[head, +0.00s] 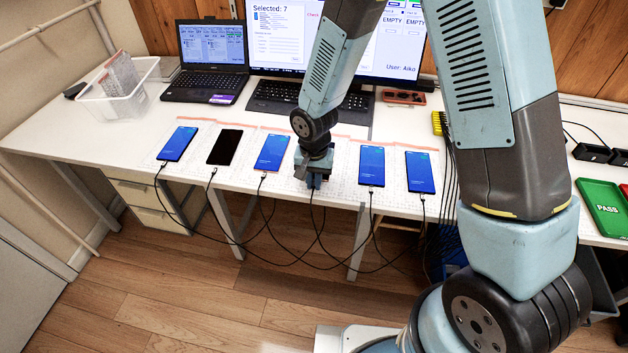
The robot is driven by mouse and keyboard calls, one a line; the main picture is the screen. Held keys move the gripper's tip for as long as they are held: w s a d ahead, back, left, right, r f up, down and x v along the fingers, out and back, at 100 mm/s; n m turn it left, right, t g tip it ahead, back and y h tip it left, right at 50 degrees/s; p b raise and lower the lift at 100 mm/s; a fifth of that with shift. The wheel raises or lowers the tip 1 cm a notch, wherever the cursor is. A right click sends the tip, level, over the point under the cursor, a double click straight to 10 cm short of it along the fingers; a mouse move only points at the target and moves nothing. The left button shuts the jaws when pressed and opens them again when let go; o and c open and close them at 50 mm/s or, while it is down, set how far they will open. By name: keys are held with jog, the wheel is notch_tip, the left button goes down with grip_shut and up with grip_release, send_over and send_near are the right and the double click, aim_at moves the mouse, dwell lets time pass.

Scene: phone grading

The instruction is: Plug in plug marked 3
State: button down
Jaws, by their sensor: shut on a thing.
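My gripper (313,181) points down at the front edge of the white table, in the gap between the third and fourth visible phones. It is shut on a cable plug, which the fingers mostly hide; its black cable (311,212) hangs below. I cannot read any number on the plugs. A black-screened phone (225,147) and blue-screened phones (177,143), (271,152), (371,166) and (420,171) lie in a row, each with a cable at its near end. My wrist hides whatever lies behind the gripper.
A laptop (207,57), a keyboard (272,97) and a large monitor (280,40) stand behind the phones. A white basket (118,98) is at left. A green PASS tray (604,205) is at right. Several cables droop together below the table edge.

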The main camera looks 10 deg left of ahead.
aim_at(314, 188)
jog(key=c, duration=1.1)
grip_release()
jog(key=shift+s+r, duration=0.25)
jog(key=shift+r, duration=1)
jog(key=shift+s+r, duration=0.2)
jog(key=shift+r, duration=1.05)
jog(key=w+d+r+t, duration=0.1)
jog(key=d+r, duration=0.8)
jog(key=r, duration=0.2)
jog(key=w+d+r+t, duration=0.1)
jog(key=d+r+t, duration=0.1)
jog(key=d+r, duration=0.75)
jog(key=s+d+r+t, duration=0.2)
jog(key=s+d+r, duration=1)
jog(key=s+r, duration=0.1)
jog(key=shift+s+r+n+t, duration=0.3)
jog(key=shift+s, duration=0.5)
